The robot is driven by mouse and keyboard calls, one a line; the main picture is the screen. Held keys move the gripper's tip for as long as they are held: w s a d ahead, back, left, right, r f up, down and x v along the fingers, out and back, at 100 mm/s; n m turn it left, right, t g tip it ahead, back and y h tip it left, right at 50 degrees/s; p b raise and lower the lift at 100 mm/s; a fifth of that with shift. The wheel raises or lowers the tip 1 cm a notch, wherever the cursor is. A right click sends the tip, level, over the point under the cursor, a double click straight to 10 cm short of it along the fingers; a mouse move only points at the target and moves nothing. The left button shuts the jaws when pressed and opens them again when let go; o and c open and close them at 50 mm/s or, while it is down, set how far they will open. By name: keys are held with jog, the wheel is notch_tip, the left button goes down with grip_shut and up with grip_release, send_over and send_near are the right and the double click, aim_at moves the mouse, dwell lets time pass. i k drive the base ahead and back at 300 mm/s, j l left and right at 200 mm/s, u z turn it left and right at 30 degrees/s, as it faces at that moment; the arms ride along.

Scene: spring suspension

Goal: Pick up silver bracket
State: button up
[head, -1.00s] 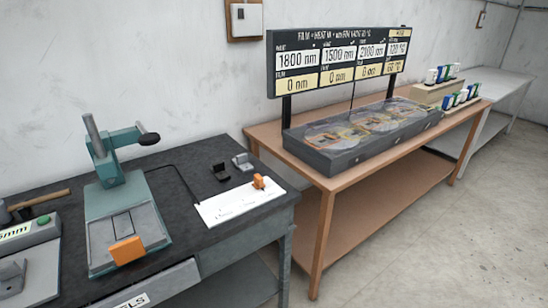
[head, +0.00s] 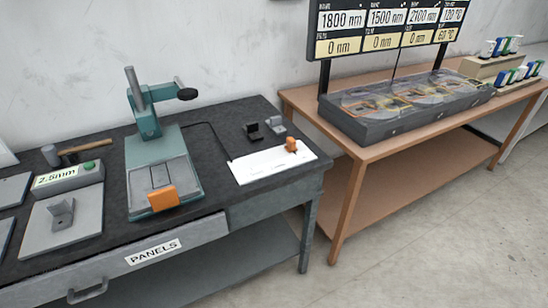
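A small silver-grey bracket (head: 276,125) stands on the dark bench top (head: 225,115) near its back right, just right of a black bracket (head: 253,131). Another grey bracket (head: 62,215) sits on a light grey plate (head: 85,232) at the left of the bench, in front of a box with a green "2.5mm" display (head: 62,177). I cannot tell which one the task means. My gripper is not in view.
A green press (head: 150,150) with an orange block (head: 162,197) stands mid-bench. A white sheet (head: 262,165) bears an orange piece (head: 291,145). A hammer (head: 80,147) lies at the back left. A drawer marked PANELS (head: 150,255) is below. A brown table (head: 350,148) stands right.

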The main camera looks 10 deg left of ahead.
aim_at(63, 211)
jog(key=u, duration=1.55)
